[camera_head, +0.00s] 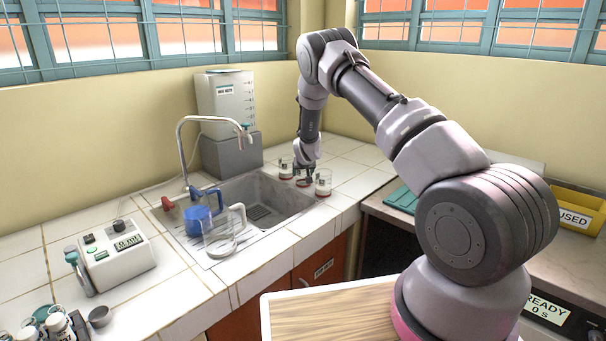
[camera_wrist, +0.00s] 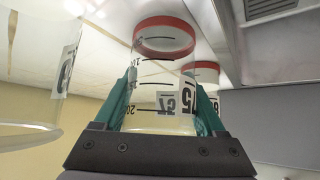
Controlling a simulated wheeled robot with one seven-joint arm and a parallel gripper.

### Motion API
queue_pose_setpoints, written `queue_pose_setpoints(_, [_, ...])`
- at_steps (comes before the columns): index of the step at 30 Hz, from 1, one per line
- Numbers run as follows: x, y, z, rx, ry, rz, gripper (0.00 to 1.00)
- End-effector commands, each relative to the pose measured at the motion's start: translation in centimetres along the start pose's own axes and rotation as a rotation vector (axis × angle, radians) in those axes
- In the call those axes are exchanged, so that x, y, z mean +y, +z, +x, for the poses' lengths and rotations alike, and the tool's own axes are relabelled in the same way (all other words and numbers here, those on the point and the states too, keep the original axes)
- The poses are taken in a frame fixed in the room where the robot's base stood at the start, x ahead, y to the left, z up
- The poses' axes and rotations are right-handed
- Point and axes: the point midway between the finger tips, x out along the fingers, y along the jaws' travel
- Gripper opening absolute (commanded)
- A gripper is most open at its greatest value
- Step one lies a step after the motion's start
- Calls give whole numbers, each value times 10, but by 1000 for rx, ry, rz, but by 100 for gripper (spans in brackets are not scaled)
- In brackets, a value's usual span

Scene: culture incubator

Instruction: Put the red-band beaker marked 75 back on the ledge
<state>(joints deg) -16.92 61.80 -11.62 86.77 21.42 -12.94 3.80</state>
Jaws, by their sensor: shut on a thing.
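My gripper (camera_head: 305,170) is at the counter by the sink's far right corner, shut on a clear red-band beaker (camera_head: 302,181). In the wrist view the green fingers of my gripper (camera_wrist: 165,115) press both sides of this beaker (camera_wrist: 150,68). Its label is partly cut off and seems to read 75. Whether its base touches the tiles is unclear. One similar beaker (camera_head: 286,168) stands to its left and another (camera_head: 323,184) to its right on the tiled ledge (camera_head: 345,190). In the wrist view a clear beaker (camera_wrist: 28,80) is close at left, and a red-band one (camera_wrist: 205,75) shows behind.
The sink (camera_head: 265,193) lies left of the beakers, with a blue jug (camera_head: 198,220) and a clear jug (camera_head: 217,238) at its near left side. A faucet (camera_head: 183,150) and a white water tank (camera_head: 226,98) stand behind. Bare tiles lie to the right.

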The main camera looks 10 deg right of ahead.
Motion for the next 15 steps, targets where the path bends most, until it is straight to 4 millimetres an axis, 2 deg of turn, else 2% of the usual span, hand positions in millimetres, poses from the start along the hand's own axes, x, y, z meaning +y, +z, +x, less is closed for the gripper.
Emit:
queue_pose_setpoints(5, [0,2,2,-1,1,0,0])
queue_pose_setpoints(6, [0,3,2,-1,1,0,76])
queue_pose_setpoints(8, [0,3,2,-1,0,0,99])
queue_pose_setpoints(15, [0,2,2,-1,1,0,100])
